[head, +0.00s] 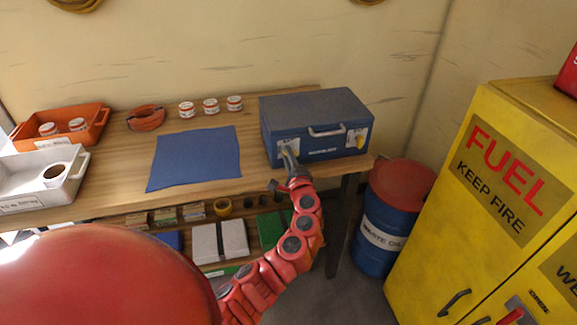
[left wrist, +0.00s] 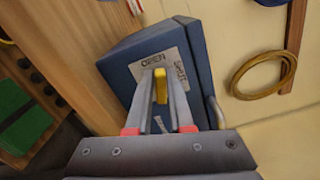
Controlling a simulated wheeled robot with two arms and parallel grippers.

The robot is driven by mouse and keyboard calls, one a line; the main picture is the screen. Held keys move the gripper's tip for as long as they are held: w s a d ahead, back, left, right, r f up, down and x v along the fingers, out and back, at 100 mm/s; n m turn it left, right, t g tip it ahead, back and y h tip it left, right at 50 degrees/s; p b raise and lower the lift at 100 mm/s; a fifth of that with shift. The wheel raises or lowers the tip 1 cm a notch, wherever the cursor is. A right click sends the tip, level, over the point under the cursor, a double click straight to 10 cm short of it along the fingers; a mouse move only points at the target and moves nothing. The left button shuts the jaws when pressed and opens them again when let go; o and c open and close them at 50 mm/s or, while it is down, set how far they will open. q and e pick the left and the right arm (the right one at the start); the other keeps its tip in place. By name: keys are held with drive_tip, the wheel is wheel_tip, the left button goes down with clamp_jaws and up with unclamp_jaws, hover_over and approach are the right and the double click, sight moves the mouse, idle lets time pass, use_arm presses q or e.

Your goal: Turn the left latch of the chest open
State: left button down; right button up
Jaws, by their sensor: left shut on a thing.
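The blue chest (head: 290,108) stands closed at the right end of the workbench, its grey carrying handle (head: 326,132) on the front. My left gripper (head: 289,156) is at the chest's front left, covering the left latch in the head view. In the left wrist view the gripper (left wrist: 161,78) is shut on the yellow left latch (left wrist: 160,86), one finger on each side. The latch's upper end in that picture lies just under the word OPEN on its pale plate (left wrist: 184,60); SHUT is to the right. The yellow right latch (head: 359,137) is free. My right gripper is not in view.
A blue mat (head: 195,160) lies left of the chest on the workbench (head: 258,180), with several white jars (head: 210,105) and an orange coil (head: 146,118) behind. A waste oil drum (head: 380,225) and a yellow fuel cabinet (head: 455,230) stand at the right.

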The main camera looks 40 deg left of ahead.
use_arm(q)
drive_tip(key=shift+d+f+n+b, duration=0.1)
drive_tip(key=shift+f+n+b, duration=0.05)
drive_tip(key=shift+n+b, duration=1.6)
drive_tip(key=c, duration=0.8)
unclamp_jaws()
drive_tip(key=shift+w, duration=0.15)
drive_tip(key=shift+c, duration=0.2)
drive_tip(key=shift+d, duration=0.1)
drive_tip(key=b+v, duration=0.3)
drive_tip(key=v, duration=1.4)
drive_tip(key=shift+s, duration=0.3)
